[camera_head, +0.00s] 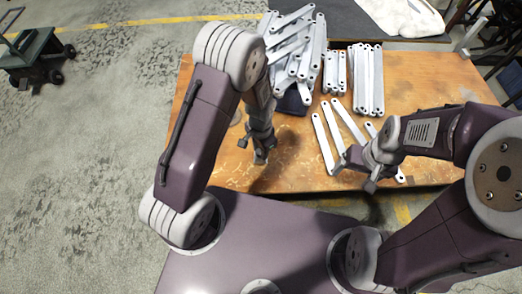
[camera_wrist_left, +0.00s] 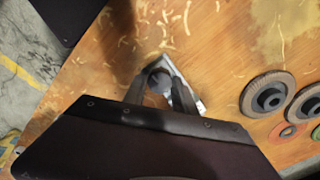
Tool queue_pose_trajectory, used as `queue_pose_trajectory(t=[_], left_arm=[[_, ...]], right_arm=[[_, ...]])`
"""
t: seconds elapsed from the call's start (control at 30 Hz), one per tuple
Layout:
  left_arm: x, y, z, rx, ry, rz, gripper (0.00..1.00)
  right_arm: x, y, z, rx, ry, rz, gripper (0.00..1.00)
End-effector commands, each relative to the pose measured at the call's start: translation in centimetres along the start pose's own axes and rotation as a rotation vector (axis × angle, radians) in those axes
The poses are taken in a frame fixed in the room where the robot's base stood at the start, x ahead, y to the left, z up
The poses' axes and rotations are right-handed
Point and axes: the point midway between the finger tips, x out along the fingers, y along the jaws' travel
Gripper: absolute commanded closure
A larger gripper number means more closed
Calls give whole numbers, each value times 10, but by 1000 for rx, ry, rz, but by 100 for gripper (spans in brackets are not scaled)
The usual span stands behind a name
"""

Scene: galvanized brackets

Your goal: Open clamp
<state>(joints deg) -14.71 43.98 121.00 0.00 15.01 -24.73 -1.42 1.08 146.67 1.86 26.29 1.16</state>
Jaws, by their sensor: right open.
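My left gripper (camera_head: 261,152) points down at the left part of the wooden table. In the left wrist view its two dark fingers (camera_wrist_left: 157,88) stand on either side of a small pale grey metal piece (camera_wrist_left: 198,101). The fingers hide much of this piece, and I cannot tell whether they press on it or whether it is a clamp. My right gripper (camera_head: 354,172) is open at the table's front edge, beside several loose light-grey brackets (camera_head: 323,143). No clamp can be clearly made out in either view.
Many brackets (camera_head: 290,45) are heaped over a dark bin (camera_head: 292,103) at the back. More stand in rows (camera_head: 368,80) to its right. Round discs (camera_wrist_left: 268,95) lie right of the left gripper in the wrist view. The wooden table (camera_head: 220,175) is bare at front left.

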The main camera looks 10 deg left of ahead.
Motion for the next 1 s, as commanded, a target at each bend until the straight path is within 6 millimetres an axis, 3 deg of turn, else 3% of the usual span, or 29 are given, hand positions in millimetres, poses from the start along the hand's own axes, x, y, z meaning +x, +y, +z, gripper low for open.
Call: queue_pose_trajectory(t=[0.4,1.0], left_arm=[[-2,0,0,-49,-1,0,100],[-3,0,1,-1412,-2,-1,100]], right_arm=[[-4,0,0,0,0,0,21],[-53,-1,-5,0,0,0,21]])
